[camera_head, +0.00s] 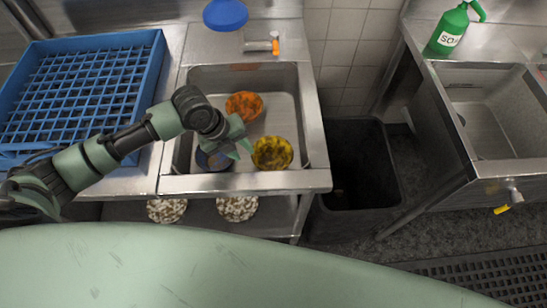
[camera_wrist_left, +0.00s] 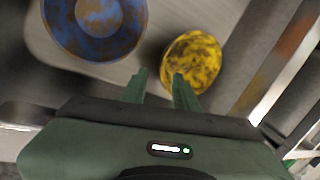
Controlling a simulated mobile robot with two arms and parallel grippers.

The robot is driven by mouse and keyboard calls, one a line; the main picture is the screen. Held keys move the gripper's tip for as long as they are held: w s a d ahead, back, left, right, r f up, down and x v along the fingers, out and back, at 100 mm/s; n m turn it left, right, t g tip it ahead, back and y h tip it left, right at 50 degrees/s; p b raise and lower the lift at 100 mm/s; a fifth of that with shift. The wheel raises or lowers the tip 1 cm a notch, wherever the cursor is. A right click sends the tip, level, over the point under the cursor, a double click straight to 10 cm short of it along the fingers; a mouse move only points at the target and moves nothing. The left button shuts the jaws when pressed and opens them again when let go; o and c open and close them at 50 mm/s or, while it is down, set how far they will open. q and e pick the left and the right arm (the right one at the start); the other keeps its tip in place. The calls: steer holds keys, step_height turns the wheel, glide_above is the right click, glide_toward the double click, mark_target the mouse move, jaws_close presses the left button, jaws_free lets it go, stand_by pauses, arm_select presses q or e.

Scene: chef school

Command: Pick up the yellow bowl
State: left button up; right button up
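The yellow bowl (camera_head: 272,153), mottled with dark stains, sits in the sink basin near its front right corner. In the left wrist view the yellow bowl (camera_wrist_left: 198,58) lies just beyond the right fingertip, not between the fingers. My left gripper (camera_head: 239,147) is over the sink, just left of the yellow bowl. In the wrist view its two fingers (camera_wrist_left: 160,80) are apart with nothing between them. Whether a finger touches the bowl's rim is hard to tell. My right gripper is not in view.
A stained blue bowl (camera_wrist_left: 125,45) lies left of the fingers, and an orange bowl (camera_head: 244,105) sits farther back in the sink (camera_head: 312,130). A faucet (camera_head: 262,45) stands behind. A blue rack (camera_head: 157,70) is left, a dark bin (camera_head: 350,200) right, and speckled bowls (camera_head: 237,208) below.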

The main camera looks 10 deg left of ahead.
mark_target(255, 158)
arm_select(q)
steer(key=x, duration=0.3)
steer(key=shift+w+f, duration=0.25)
steer(key=shift+w, duration=0.05)
steer(key=shift+d+f+p, duration=0.15)
steer(key=shift+f+p, duration=0.15)
steer(key=shift+p, duration=0.15)
steer(key=x, duration=0.2)
steer(key=p+x, duration=0.1)
steer(key=shift+w+d+f, duration=0.25)
steer(key=shift+w+f, duration=0.05)
steer(key=shift+w+d+f, duration=0.1)
steer(key=shift+f, duration=0.3)
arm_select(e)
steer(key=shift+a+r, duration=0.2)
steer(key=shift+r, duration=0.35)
arm_select(q)
steer(key=shift+c, duration=0.3)
